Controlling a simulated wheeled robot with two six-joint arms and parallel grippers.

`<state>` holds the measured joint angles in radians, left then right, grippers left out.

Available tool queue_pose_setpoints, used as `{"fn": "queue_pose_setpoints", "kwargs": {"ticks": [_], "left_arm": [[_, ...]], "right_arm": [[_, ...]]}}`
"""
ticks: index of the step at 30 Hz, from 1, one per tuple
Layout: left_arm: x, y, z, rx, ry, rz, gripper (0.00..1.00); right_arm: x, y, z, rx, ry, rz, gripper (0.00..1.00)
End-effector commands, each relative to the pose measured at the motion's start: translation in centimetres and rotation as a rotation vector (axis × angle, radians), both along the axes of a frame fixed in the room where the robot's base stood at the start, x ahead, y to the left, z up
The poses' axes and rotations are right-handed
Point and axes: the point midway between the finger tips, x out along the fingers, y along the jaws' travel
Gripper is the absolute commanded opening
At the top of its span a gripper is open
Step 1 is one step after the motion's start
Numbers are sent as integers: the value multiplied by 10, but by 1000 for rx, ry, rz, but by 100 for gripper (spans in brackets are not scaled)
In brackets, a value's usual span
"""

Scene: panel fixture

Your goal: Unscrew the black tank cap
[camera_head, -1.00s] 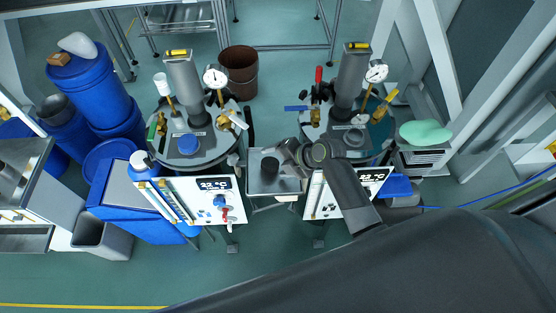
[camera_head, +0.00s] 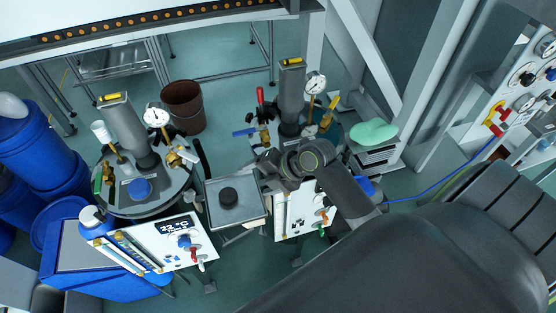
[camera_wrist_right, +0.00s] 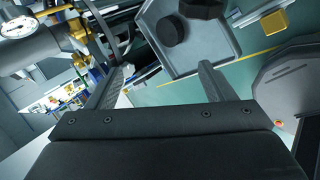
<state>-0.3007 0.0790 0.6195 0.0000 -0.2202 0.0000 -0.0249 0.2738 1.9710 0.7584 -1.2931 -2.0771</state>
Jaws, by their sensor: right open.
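The right tank (camera_head: 333,133) stands at the centre right in the head view, its lid largely covered by my right arm. I cannot make out its black cap there. My right gripper (camera_head: 268,163) is over the near left side of that lid. In the right wrist view its two fingers (camera_wrist_right: 158,85) are spread with nothing between them. A round black piece (camera_head: 228,195) lies on the grey tray between the tanks; it also shows in the right wrist view (camera_wrist_right: 170,30). A dark many-sided piece (camera_wrist_right: 201,8) is cut off above it; I cannot tell if it is the cap. My left gripper is out of view.
The left tank (camera_head: 118,200) has a blue cap (camera_head: 139,188), a gauge and valves. The grey tray (camera_head: 215,217) sits between the tanks. White panels (camera_head: 165,250) stand in front. A brown bin (camera_head: 183,108) is behind. A valve panel (camera_head: 510,90) is at the right.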

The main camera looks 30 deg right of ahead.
Motion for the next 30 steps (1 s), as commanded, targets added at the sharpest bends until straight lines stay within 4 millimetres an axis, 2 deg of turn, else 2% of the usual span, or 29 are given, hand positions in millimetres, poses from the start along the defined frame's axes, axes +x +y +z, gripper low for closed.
{"fn": "queue_pose_setpoints", "kwargs": {"ticks": [6,13,24,30], "left_arm": [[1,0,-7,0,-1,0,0],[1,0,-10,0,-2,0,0],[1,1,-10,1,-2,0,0],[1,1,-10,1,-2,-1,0]], "right_arm": [[-21,-20,27,-5,-2,2,76],[-33,-32,45,-3,-1,2,76],[-38,-35,52,1,1,1,76],[-45,-35,44,23,50,-70,76]]}}
